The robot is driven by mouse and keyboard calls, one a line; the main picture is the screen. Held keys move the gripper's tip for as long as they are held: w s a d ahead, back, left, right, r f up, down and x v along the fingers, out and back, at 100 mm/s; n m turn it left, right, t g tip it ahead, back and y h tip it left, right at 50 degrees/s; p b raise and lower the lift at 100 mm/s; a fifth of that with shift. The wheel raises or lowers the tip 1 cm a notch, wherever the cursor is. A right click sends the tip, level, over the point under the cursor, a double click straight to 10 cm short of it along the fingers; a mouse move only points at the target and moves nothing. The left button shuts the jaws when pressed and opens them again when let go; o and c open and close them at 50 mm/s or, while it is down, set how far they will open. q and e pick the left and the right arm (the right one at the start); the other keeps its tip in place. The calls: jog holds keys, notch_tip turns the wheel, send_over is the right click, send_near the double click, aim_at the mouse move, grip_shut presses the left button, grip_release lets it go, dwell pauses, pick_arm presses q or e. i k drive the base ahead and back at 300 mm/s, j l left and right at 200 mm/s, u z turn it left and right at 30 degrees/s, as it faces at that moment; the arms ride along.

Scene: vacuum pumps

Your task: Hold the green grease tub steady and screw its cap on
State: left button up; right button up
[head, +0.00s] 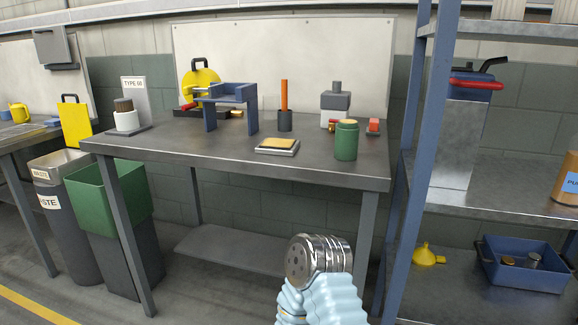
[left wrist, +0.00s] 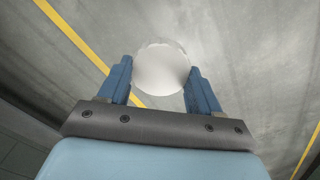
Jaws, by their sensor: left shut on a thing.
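The green grease tub (head: 346,142) stands upright near the right front of the workbench. Its top looks tan, with no green lid on it. In the left wrist view my left gripper (left wrist: 160,66) has its two blue fingers shut on a pale, round thing (left wrist: 163,76). It may be the cap, but I cannot tell for sure. Bare grey floor lies behind it, away from the bench. My left gripper does not show in the head view. My right gripper is not in view. Neither gripper shows at the tub.
The workbench (head: 200,165) also bears a tan pad on a plate (head: 277,146), a dark cup with an orange stick (head: 285,120), a blue stand (head: 232,97) and a small red thing (head: 373,126). A blue shelf post (head: 411,150) rises right of the bench. Bins stand left.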

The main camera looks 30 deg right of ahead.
aim_at(348, 131)
jog(key=i+j+z, duration=0.1)
jog(key=z, duration=0.25)
jog(key=j+z, duration=0.4)
jog(key=i+j+z, duration=0.1)
jog(key=j+z, duration=0.25)
jog(key=l, duration=0.15)
